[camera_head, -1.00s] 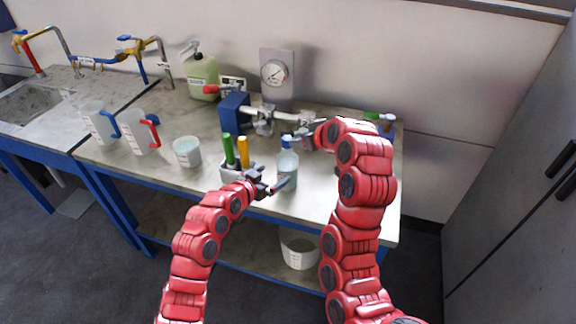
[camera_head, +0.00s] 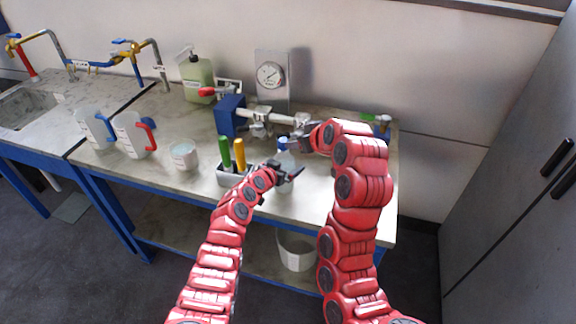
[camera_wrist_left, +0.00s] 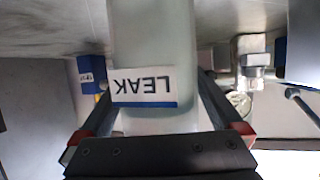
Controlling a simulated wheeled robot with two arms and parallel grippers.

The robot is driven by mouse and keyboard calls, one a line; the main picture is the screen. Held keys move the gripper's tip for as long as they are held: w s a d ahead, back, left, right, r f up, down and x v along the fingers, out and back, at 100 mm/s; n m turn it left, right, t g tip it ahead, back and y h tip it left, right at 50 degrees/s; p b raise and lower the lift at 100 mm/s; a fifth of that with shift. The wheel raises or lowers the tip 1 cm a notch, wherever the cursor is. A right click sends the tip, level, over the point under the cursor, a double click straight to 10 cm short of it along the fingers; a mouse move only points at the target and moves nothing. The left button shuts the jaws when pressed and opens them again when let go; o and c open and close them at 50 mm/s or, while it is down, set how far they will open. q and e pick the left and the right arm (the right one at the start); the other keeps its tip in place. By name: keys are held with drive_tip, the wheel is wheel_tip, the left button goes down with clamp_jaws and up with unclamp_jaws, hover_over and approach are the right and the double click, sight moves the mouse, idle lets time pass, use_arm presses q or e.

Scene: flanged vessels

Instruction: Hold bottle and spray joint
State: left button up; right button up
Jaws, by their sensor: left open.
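The clear spray bottle (camera_head: 284,184) with a blue top stands at the table's front, partly hidden by my left gripper (camera_head: 288,172). In the left wrist view the pale bottle (camera_wrist_left: 155,45), with an upside-down "LEAK" label, lies between the open fingers of that gripper (camera_wrist_left: 158,118). I cannot tell whether a finger touches it. A grey pipe with flanged joints (camera_head: 262,116) runs right from a blue block behind the bottle. My right gripper (camera_head: 303,138) is just behind the bottle's top, near the pipe's right part; its jaw opening is unclear.
A white beaker (camera_head: 184,156) and two jugs are further left. The table's right front is clear.

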use_arm(q)
drive_tip(key=shift+w+d+f, duration=0.15)
drive_tip(key=shift+d, duration=0.05)
clamp_jaws()
idle(0.6)
idle(0.6)
use_arm(e)
clamp_jaws()
idle(0.8)
idle(0.8)
